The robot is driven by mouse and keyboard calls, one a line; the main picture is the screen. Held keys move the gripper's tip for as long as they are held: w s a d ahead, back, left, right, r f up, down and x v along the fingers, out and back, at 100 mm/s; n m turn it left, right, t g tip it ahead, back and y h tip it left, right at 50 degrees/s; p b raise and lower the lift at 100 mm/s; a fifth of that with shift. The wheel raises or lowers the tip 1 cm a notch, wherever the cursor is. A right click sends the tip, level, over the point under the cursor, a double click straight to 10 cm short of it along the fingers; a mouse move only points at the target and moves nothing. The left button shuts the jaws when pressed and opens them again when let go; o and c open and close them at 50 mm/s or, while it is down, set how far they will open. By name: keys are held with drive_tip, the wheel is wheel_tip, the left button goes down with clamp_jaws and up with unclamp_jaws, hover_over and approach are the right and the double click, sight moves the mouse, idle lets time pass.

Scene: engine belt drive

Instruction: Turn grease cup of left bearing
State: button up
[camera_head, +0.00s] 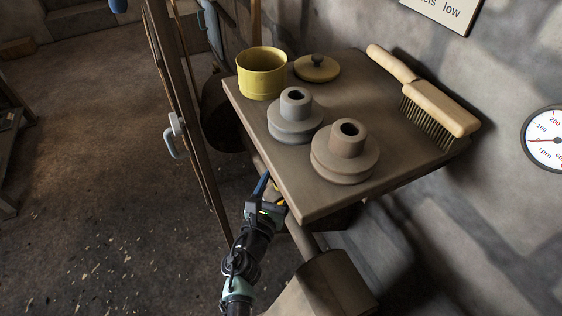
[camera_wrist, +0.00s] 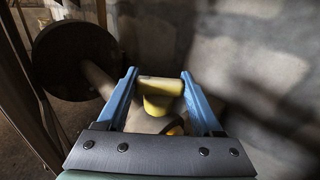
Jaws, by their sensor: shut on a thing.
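In the wrist view, my gripper (camera_wrist: 158,92) has its two blue fingers on either side of a yellow grease cup (camera_wrist: 160,87), shut on it. The cup has a wide cap above a narrower body. It sits on a greyish bearing housing (camera_wrist: 146,123) that is partly hidden by my gripper. In the head view, my gripper (camera_head: 268,190) reaches below the front left edge of the shelf, and the cup there is mostly hidden.
A wooden shelf (camera_head: 400,163) above my gripper holds two stepped pulleys (camera_head: 295,115) (camera_head: 345,152), a yellow tin (camera_head: 262,74), a lid (camera_head: 317,68) and a brush (camera_head: 425,95). A dark wheel (camera_wrist: 75,60) on a shaft stands at left in the wrist view. A stone wall (camera_wrist: 260,65) is behind.

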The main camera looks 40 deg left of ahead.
drive_tip(key=m+h, duration=0.1)
drive_tip(key=h, duration=0.2)
drive_tip(key=m+h, duration=0.1)
drive_tip(key=shift+a+r+m+t, duration=0.1)
drive_tip(key=shift+a+m+t, duration=0.15)
drive_tip(key=shift+m+t, duration=0.05)
drive_tip(key=m+h+b, duration=0.1)
drive_tip(key=h, duration=0.1)
drive_tip(key=m+h+b, duration=0.1)
drive_tip(key=h, duration=0.1)
drive_tip(key=shift+w+f+m+b, duration=0.1)
drive_tip(key=shift+f+m+b, duration=0.1)
drive_tip(key=shift+m+b, duration=0.1)
drive_tip(key=m+g+h+b, duration=0.1)
drive_tip(key=h+b, duration=0.1)
drive_tip(key=m+g+h+b, duration=0.1)
drive_tip(key=m+h+b, duration=0.1)
drive_tip(key=h, duration=0.1)
drive_tip(key=shift+d, duration=0.15)
drive_tip(key=shift+r+m+h+b, duration=0.15)
drive_tip(key=shift+m+h+b, duration=0.35)
drive_tip(key=shift+b, duration=0.2)
drive_tip(key=shift+d+g, duration=0.1)
drive_tip(key=shift+g, duration=0.2)
drive_tip(key=o, duration=1.4)
drive_tip(key=shift+c, duration=0.2)
